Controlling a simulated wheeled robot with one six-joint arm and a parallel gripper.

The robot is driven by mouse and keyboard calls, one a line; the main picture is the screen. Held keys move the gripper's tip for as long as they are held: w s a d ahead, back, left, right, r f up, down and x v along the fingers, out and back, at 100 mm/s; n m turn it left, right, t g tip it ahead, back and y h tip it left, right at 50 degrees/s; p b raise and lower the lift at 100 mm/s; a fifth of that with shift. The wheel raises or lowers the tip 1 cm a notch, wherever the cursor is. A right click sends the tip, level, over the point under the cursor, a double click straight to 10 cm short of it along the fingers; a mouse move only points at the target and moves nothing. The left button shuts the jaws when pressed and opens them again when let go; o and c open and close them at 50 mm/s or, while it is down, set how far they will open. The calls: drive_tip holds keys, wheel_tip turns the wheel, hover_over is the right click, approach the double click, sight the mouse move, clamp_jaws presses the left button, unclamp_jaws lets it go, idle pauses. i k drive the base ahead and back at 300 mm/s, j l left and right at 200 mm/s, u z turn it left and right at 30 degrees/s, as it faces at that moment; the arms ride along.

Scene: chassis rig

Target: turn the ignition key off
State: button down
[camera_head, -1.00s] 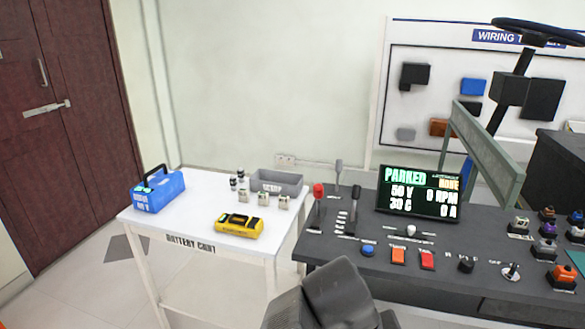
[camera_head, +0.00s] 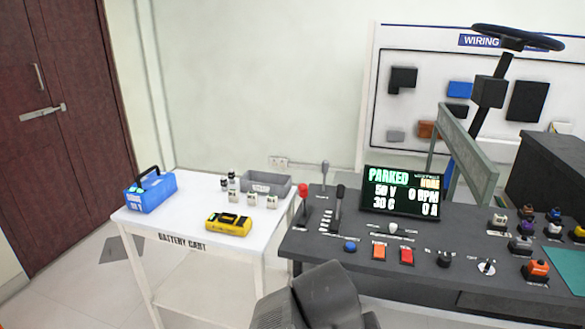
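On the dark console (camera_head: 330,258), a small key-like silver switch on a round pale plate (camera_head: 487,268) sits near the front edge, right of centre. It looks like the ignition key, but its label and turned position are too small to read. A black rotary knob (camera_head: 444,260) is just left of it. The display (camera_head: 403,191) above reads PARKED, 50 V, 30 C, 0 RPM and 0 A. My gripper is not in view.
Red and black levers (camera_head: 303,204) stand on the console's left, with coloured buttons along its front. Several connectors crowd its right. A dark grey seat-like shape (camera_head: 325,295) is in front. A white battery cart (camera_head: 165,219) stands left, with open floor beyond.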

sight(488, 267)
drive_tip(key=z, duration=1.7)
